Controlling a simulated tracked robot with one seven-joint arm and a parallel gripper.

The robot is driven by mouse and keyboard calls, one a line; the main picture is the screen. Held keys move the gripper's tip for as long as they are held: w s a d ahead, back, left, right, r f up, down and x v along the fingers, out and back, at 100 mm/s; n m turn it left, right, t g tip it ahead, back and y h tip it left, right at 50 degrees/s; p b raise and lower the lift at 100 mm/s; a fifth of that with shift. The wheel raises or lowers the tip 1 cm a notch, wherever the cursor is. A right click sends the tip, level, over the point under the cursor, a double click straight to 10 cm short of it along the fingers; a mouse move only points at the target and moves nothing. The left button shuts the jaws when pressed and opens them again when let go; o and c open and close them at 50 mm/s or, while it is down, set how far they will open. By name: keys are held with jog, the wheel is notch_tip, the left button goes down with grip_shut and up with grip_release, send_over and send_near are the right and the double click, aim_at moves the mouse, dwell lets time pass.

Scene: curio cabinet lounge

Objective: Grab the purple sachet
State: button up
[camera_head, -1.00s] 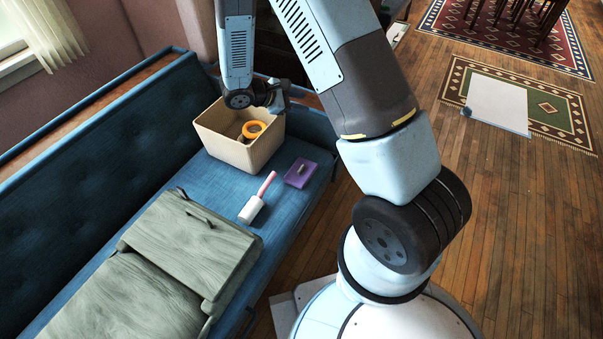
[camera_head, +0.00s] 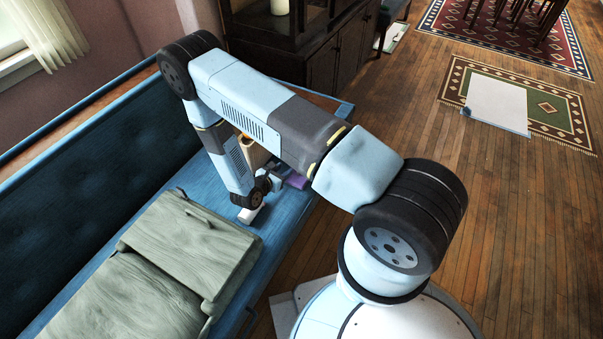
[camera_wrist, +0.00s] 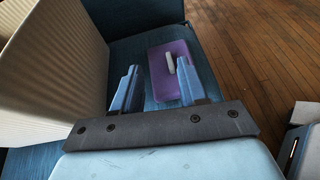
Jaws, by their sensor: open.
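The purple sachet (camera_wrist: 160,62) lies flat on the blue bench seat in the wrist view, with a small pale piece (camera_wrist: 170,63) on top of it. In the head view only a sliver of the sachet (camera_head: 296,181) shows past my arm. My gripper (camera_wrist: 157,82) is open and empty. In the wrist view its two blue fingers point toward the sachet, and the right finger overlaps it in the picture. I cannot tell how far above the sachet the fingertips are. In the head view the fingers are mostly hidden.
A beige bin (camera_wrist: 55,65) stands close on the left in the wrist view. A white roller (camera_head: 250,213) lies on the seat (camera_head: 282,222) near my wrist.

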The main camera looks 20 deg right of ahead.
aim_at(296, 177)
jog(key=shift+n+t+y, duration=0.3)
jog(key=shift+n, duration=0.4)
jog(key=f, duration=0.2)
jog(key=s+f, duration=0.1)
jog(key=f, duration=0.1)
jog(key=x, duration=0.7)
jog(key=shift+w+d+f, duration=0.15)
jog(key=shift+d, duration=0.15)
jog(key=shift+w+d+f, duration=0.3)
jog(key=shift+d, duration=0.25)
jog(key=x, duration=0.4)
jog(key=shift+s+d, duration=0.1)
jog(key=shift+d, duration=0.05)
jog(key=shift+c, duration=0.2)
grip_shut()
